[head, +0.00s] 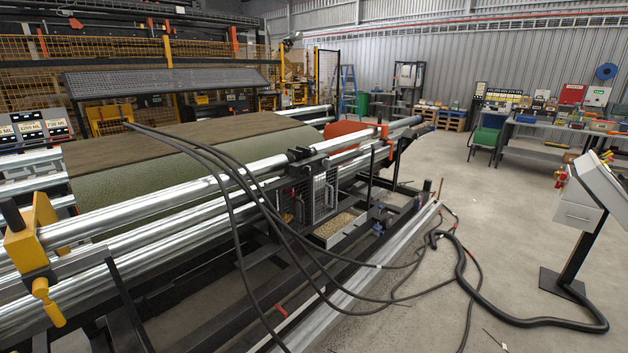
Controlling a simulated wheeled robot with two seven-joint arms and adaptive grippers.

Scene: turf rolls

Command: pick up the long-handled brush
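I cannot make out a long-handled brush with certainty in the head view. A thin brownish upright stick (440,188) stands near the far end of the machine's lower rail; it is too small to tell what it is. Neither of my grippers is in view.
A long roller machine (150,205) with a green turf roll (170,175) fills the left and middle. Black hoses (470,290) trail from it across the floor. A control stand (575,235) is at the right, a cluttered workbench (560,120) behind. Open floor (500,200) lies between.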

